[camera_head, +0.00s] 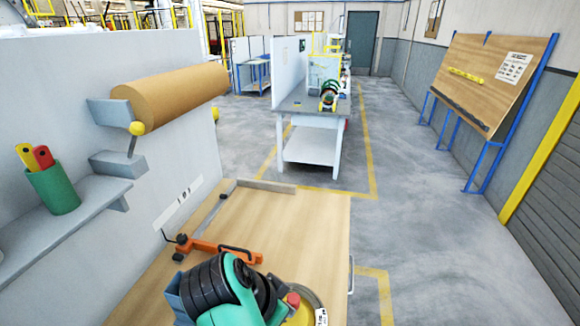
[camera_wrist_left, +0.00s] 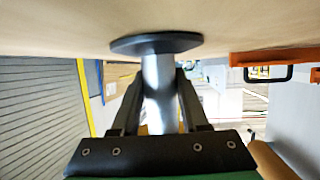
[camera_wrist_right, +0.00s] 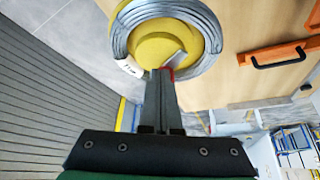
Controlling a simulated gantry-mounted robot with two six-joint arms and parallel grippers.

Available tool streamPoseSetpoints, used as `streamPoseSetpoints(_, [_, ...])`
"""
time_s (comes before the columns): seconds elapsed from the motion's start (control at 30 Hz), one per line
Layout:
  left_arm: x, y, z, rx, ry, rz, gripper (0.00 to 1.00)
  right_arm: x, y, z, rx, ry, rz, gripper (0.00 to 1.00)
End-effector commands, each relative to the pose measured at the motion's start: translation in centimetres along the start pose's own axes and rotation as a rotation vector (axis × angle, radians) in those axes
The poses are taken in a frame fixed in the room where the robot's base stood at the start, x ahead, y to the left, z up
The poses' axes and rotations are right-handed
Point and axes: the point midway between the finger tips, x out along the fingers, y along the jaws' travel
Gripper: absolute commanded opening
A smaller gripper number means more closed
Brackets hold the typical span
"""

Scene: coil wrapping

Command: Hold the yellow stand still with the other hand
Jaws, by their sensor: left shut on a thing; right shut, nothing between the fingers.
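The yellow stand (camera_wrist_right: 152,50) has a grey coil (camera_wrist_right: 122,32) around it in the right wrist view, with a white tag on the coil. In the head view the stand (camera_head: 303,313) shows only partly at the bottom edge, beside my dark and green arm parts. My right gripper (camera_wrist_right: 163,76) is shut and empty, with its tips at the stand's edge; I cannot tell if they touch it. A small red part shows at the tips. My left gripper (camera_wrist_left: 157,82) is shut on a grey post (camera_wrist_left: 158,78) with a black round disc (camera_wrist_left: 157,43) against the wooden surface.
An orange frame with black handles (camera_head: 220,249) lies on the wooden table (camera_head: 300,215) behind the arms. A brown roll (camera_head: 175,95) and a shelf with a green cup (camera_head: 54,189) are on the left wall. The table's right part is clear.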

Motion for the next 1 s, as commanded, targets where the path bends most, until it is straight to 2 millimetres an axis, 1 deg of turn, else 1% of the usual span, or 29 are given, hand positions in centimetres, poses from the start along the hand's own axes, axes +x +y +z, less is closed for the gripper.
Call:
streamPoseSetpoints(0.03, [0.0,-0.1,0.5,-0.001,-0.01,-0.002,0.0,0.1,0.1,-0.3,0.005,0.005,0.001,0.0])
streamPoseSetpoints(0.17, [0.0,-0.1,0.5,-0.001,-0.01,-0.002,0.0,0.1,0.1,-0.2,0.006,0.005,0.001,0.0])
streamPoseSetpoints(0.4, [0.0,-0.1,0.5,0.0,-0.01,-0.002,0.0,-0.3,0.2,0.5,0.004,0.004,0.0,0.0])
streamPoseSetpoints(0.67, [0.0,-0.1,0.4,0.001,-0.01,-0.001,0.0,-0.4,0.2,0.5,0.002,0.002,0.0,0.0])
streamPoseSetpoints(0.77, [0.0,-0.1,0.4,0.001,-0.01,-0.001,0.0,-1.0,-0.3,0.1,0.002,0.003,0.001,0.0])
streamPoseSetpoints(0.87, [0.0,0.0,0.4,0.001,-0.01,-0.001,0.0,-2.1,-1.1,-0.7,0.001,0.005,0.001,0.0])
streamPoseSetpoints(1.0, [0.0,0.0,0.4,0.001,-0.01,-0.001,0.0,-4.1,-2.0,-1.9,0.001,0.003,-0.001,0.0])
